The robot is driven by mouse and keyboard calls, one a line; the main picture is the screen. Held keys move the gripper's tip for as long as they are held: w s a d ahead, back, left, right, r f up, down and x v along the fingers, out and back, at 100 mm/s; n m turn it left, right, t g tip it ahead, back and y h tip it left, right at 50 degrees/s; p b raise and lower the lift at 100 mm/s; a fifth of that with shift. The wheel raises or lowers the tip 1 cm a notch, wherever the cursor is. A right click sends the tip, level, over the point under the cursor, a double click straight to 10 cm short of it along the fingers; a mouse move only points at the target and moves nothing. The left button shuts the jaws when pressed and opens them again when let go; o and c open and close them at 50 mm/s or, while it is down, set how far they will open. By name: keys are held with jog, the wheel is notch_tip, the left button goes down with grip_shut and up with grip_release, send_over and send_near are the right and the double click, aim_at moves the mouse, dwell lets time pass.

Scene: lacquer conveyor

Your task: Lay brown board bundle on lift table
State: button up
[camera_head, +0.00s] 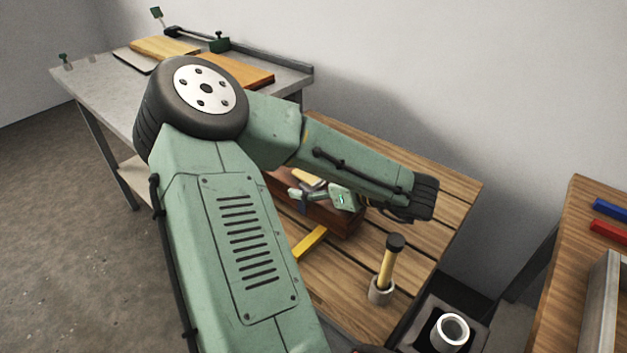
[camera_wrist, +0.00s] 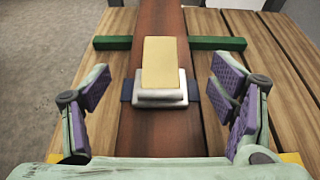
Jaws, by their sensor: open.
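The brown board bundle (camera_head: 315,208) lies on the slatted wooden table. In the wrist view the bundle (camera_wrist: 160,35) runs away from me, with a blue band (camera_wrist: 127,90) across it and a pale block with a yellowish top (camera_wrist: 159,62) on it. My gripper (camera_wrist: 160,100) is open, its purple-padded fingers apart on either side of the bundle and block. In the head view my gripper (camera_head: 322,196) is at the bundle, partly hidden by my arm. I cannot tell for certain which surface is the lift table.
A green bar (camera_wrist: 218,44) and a yellow bar (camera_head: 310,243) lie crosswise at the bundle. A yellow-handled tool with a dark top (camera_head: 388,262) stands in a holder. A grey table (camera_head: 95,95) with boards is at back left. A bench (camera_head: 575,230) stands at right.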

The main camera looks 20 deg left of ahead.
jog(key=shift+d+r, duration=0.1)
jog(key=shift+d, duration=0.2)
jog(key=v, duration=1)
jog(key=shift+r, duration=0.45)
jog(key=shift+s+d+p, duration=0.3)
jog(key=shift+d+p, duration=0.2)
jog(key=shift+d, duration=0.05)
